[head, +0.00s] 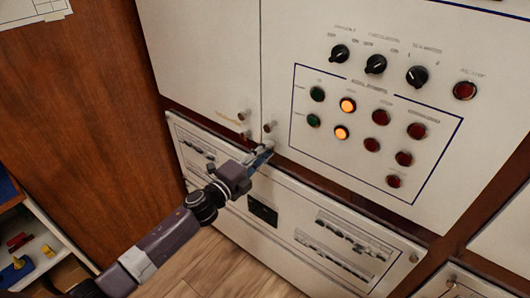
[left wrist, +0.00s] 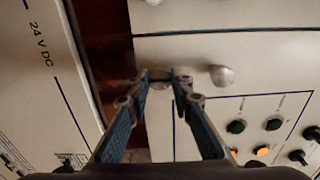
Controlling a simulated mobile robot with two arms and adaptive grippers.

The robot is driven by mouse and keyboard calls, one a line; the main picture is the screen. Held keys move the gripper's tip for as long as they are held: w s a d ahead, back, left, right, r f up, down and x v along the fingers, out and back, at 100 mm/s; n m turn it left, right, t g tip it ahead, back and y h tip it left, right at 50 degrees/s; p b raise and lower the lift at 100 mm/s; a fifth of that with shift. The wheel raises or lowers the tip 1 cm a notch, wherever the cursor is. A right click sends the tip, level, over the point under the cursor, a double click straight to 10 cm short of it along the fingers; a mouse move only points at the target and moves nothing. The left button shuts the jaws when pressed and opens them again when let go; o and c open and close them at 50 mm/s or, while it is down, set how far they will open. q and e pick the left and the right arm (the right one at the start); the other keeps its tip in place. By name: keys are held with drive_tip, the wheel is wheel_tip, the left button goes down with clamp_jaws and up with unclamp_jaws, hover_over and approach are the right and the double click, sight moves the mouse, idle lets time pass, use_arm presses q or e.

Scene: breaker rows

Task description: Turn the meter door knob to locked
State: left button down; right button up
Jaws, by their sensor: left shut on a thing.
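My left gripper (head: 264,155) is at the lower left corner of the white control panel (head: 300,50), by a small metal knob (head: 269,145). In the left wrist view, the fingertips of the left gripper (left wrist: 160,78) meet around a small knob (left wrist: 158,86), mostly hidden between them. Its turned position and any locked marking cannot be read. Another silvery knob (head: 268,127) sits just above it; it also shows in the left wrist view (left wrist: 222,76). My right gripper is not in view.
A white door (head: 200,50) with its own knobs (head: 242,115) adjoins on the left. Black rotary switches (head: 375,64) and lit orange buttons (head: 347,105) lie to the right. A breaker panel (head: 290,215) is below. A shelf with coloured items (head: 20,262) stands at the lower left.

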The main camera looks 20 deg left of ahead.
use_arm(q)
drive_tip(key=c, duration=1.7)
unclamp_jaws()
drive_tip(key=v, duration=1.2)
